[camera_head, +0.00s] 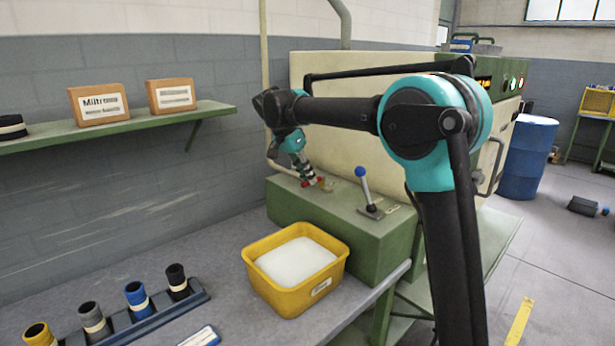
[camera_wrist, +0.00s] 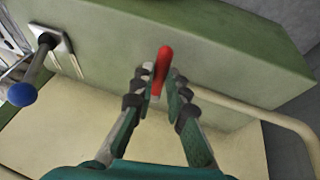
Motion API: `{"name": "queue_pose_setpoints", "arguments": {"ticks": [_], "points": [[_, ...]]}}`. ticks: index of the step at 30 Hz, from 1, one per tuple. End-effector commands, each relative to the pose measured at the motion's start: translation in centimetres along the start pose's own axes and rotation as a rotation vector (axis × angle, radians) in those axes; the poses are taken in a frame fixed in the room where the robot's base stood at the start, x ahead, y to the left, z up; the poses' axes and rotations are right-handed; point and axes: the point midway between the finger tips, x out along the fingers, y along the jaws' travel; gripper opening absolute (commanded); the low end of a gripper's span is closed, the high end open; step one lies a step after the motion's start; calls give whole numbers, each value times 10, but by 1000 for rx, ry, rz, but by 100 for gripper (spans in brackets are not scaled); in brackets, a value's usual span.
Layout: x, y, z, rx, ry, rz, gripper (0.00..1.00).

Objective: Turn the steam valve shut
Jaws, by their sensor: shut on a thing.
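The steam valve has a red handle (camera_wrist: 164,62) that shows between my fingertips in the wrist view. In the head view a small red part of the valve (camera_head: 309,182) shows at my fingertips, above the green machine base (camera_head: 335,215). My gripper (camera_wrist: 158,82) is shut on the red handle, with one finger on each side of it. My gripper (camera_head: 313,183) also shows in the head view, reaching down from the arm. The valve's body is mostly hidden behind the fingers. A cream pipe (camera_wrist: 270,112) runs beside it.
A blue-knobbed lever (camera_head: 363,185) stands on the green base, right of my gripper. A yellow tub (camera_head: 262,288) of white material sits in front. A shelf (camera_head: 130,124) with boxes is on the left wall. A rack (camera_head: 195,300) of several coloured cylinders stands on the bench.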

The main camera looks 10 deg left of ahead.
Motion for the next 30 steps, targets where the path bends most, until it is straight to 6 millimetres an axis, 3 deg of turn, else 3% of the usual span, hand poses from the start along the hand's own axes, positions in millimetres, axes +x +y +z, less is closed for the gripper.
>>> {"name": "queue_pose_setpoints", "arguments": {"ticks": [4,5,10,20,25,30], "points": [[0,-1,0,0,0,-2,0],[0,-1,0,0,0,-2,16],[0,0,0,-1,0,-2,35],[-3,0,0,-1,0,-2,35],[-24,-1,0,-3,1,-2,35],[-59,-1,0,-2,1,-2,35]]}}
